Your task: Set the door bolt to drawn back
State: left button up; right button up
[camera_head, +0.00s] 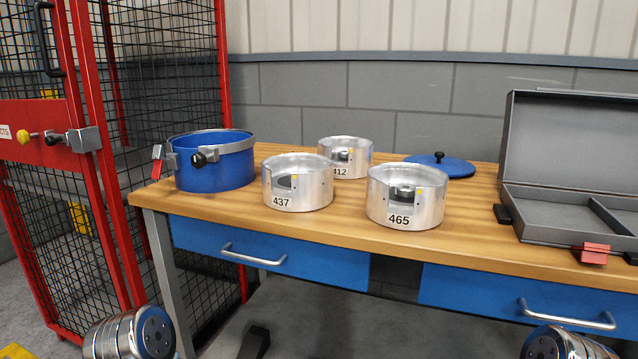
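The door bolt (52,138) is on the red plate of the mesh cage door (30,115) at the far left. It has a yellow knob (23,136) at its left end and a black knob beside it. A grey metal block (85,139) sits at its right, over the door's edge post. The bar between the knob and block is small, and I cannot tell how far it reaches into the block. Only silver rounded parts of my two arms show at the bottom edge, left and right. Neither gripper's fingers are in view, far from the bolt.
A wooden workbench (300,222) with blue drawers fills the middle and right. On it stand a blue pot (215,170), several silver numbered housings (300,190), a blue lid (455,168) and an open grey case (570,230). A black vertical handle (45,40) is above the bolt.

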aim_at(52, 138)
jog(key=u, duration=1.5)
jog(key=i+j+z, duration=0.2)
jog(key=i+j, duration=0.2)
jog(key=j, duration=0.2)
jog(key=i+j+z, duration=0.25)
jog(key=i+j, duration=0.15)
jog(key=j, duration=0.2)
jog(key=i+j+z, duration=0.1)
jog(key=j, duration=0.25)
jog(key=i+j+z, duration=0.1)
jog(key=i+j, duration=0.15)
jog(key=j, duration=0.15)
jog(key=i+j+z, duration=0.1)
jog(key=j, duration=0.25)
jog(key=i+j+z, duration=0.1)
jog(key=j, duration=0.3)
jog(key=i+l, duration=0.05)
